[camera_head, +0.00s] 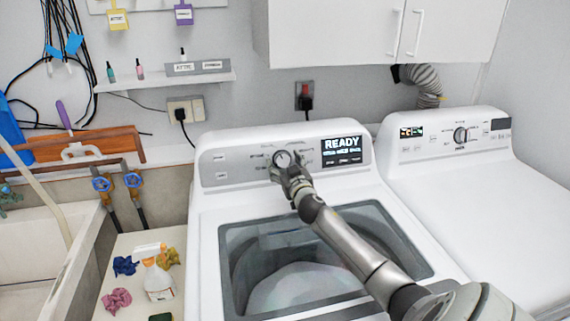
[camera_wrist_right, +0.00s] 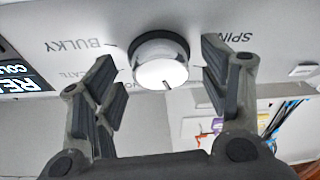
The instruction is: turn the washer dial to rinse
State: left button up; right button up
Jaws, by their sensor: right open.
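The washer dial (camera_head: 283,158) is a round white knob with a dark ring on the washer's grey control panel (camera_head: 232,169). In the wrist view the dial (camera_wrist_right: 161,66) shows upside down, with a short dark mark near its lower edge. Printed words "BULKY" and "SPIN" are readable around it; a rinse label is not readable. My right gripper (camera_head: 287,172) is at the dial, its fingers open. In the wrist view the fingers of this gripper (camera_wrist_right: 160,60) stand on either side of the dial, with visible gaps. My left gripper is out of view.
The washer display (camera_head: 342,151) reads "READY", right of the dial. The washer lid (camera_head: 305,255) is closed below my right arm. A dryer (camera_head: 462,190) stands at the right.

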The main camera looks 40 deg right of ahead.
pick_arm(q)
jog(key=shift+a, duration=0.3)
pick_arm(e)
jog(key=c, duration=1)
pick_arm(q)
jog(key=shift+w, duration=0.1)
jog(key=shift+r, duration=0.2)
pick_arm(e)
jog(key=shift+n, duration=0.3)
jog(key=n+y+p, duration=0.1)
jog(key=n, duration=0.1)
jog(key=n+y+p, duration=0.1)
jog(key=n, duration=0.1)
jog(key=n+p, duration=0.2)
jog(key=shift+d+r+y, duration=0.2)
jog(key=shift+r+y, duration=0.05)
jog(key=shift+y, duration=0.15)
jog(key=shift+n+y+p, duration=0.5)
jog(key=shift+n+p, duration=0.6)
jog(key=shift+n, duration=0.6)
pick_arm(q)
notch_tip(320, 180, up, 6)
pick_arm(e)
jog(key=shift+d+n, duration=0.1)
jog(key=shift+n, duration=0.2)
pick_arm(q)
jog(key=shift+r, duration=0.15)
pick_arm(e)
jog(key=shift+f, duration=0.15)
